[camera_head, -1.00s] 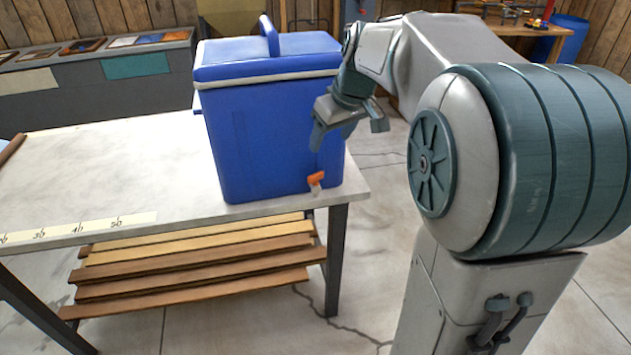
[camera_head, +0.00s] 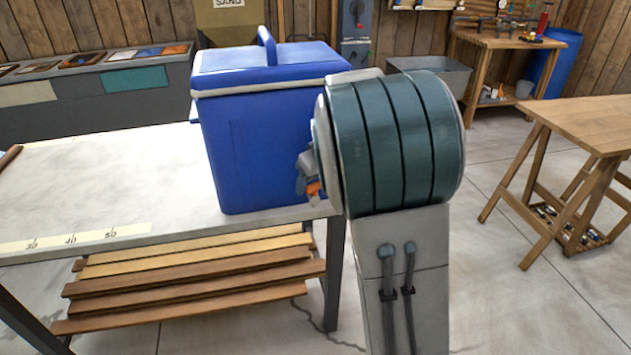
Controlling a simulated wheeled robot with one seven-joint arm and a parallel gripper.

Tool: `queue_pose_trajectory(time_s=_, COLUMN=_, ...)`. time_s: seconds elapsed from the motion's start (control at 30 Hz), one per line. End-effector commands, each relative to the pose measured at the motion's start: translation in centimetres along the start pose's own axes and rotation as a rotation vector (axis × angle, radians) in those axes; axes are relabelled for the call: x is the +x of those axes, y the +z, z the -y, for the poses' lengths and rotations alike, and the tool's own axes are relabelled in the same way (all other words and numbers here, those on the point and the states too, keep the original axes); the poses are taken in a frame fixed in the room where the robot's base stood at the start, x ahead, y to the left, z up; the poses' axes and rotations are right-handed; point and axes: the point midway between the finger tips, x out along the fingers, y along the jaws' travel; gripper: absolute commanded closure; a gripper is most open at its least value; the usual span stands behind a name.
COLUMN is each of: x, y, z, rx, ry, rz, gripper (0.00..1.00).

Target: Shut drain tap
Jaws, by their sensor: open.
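A blue cooler (camera_head: 262,150) with a lighter rim and a raised handle stands on the grey-white table (camera_head: 120,185) near its right end. The orange drain tap (camera_head: 313,188) is low on the cooler's right front side and only partly shows. My gripper (camera_head: 306,176) is at the tap, mostly hidden behind my own arm. Only a small part of a finger shows just above and beside the orange piece. I cannot tell whether it touches the tap, or which way the tap's lever points.
Wooden planks (camera_head: 190,275) lie on a shelf under the table. A ruler strip (camera_head: 75,240) lies along the table's front. A wooden workbench (camera_head: 585,125) stands at the right, a grey bin (camera_head: 440,78) behind.

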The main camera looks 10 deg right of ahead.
Motion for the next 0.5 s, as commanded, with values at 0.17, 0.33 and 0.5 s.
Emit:
queue_pose_trajectory(time_s=0.17, x=0.09, y=0.0, z=0.02, rx=0.0, ry=0.0, rz=0.0, gripper=0.36)
queue_pose_trajectory(time_s=0.33, x=0.08, y=0.0, z=0.03, rx=0.0, ry=0.0, rz=0.0, gripper=0.61)
queue_pose_trajectory(time_s=0.5, x=0.07, y=0.0, z=0.03, rx=0.0, ry=0.0, rz=0.0, gripper=0.81)
